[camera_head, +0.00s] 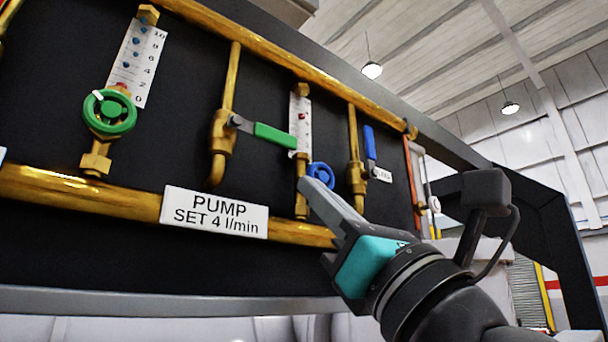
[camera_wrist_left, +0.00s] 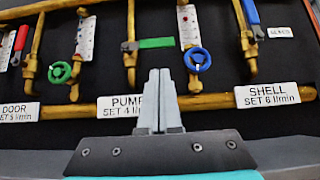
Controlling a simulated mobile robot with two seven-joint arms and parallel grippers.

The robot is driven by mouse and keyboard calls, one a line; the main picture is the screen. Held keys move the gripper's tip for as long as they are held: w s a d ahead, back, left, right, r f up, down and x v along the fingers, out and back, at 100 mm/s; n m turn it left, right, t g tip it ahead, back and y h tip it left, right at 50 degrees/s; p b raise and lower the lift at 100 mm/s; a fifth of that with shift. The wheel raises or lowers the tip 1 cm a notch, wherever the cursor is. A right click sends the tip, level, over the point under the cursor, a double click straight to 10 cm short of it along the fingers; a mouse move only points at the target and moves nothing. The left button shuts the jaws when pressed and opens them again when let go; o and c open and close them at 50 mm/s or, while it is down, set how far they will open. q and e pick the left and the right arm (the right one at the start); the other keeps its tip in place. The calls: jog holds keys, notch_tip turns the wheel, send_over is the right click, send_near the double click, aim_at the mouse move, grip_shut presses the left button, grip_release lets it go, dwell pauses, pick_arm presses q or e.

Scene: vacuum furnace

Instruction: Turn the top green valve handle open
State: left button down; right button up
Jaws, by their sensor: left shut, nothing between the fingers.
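The green lever handle (camera_head: 275,135) sits on a brass valve (camera_head: 222,132) and points right, roughly across its upright pipe. It also shows in the left wrist view (camera_wrist_left: 156,43). A green round handwheel (camera_head: 110,112) is to its left, below a white flow scale; it also shows in the left wrist view (camera_wrist_left: 60,72). My left gripper (camera_head: 308,186) is shut and empty. In the head view its tips appear below and right of the green lever, near the blue handwheel (camera_head: 320,176). In the left wrist view the shut fingers (camera_wrist_left: 159,75) appear below the lever, apart from it.
A blue lever (camera_head: 369,143) points up on the right-hand valve. The PUMP sign (camera_head: 214,212) is on the lower brass pipe (camera_head: 80,192). A red lever (camera_wrist_left: 20,38) and SHELL sign (camera_wrist_left: 267,95) show in the left wrist view. Pipes stand out from the black panel.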

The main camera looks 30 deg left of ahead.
aim_at(265, 133)
pick_arm(q)
jog(key=p+x, duration=0.3)
jog(key=x, duration=0.6)
pick_arm(e)
jog(key=r, duration=0.1)
jog(key=a+r, duration=0.1)
jog(key=r, duration=0.1)
jog(key=shift+a+r, duration=0.2)
jog(key=shift+d, duration=0.2)
pick_arm(q)
jog(key=shift+a, duration=0.1)
pick_arm(e)
jog(key=shift+d, duration=0.1)
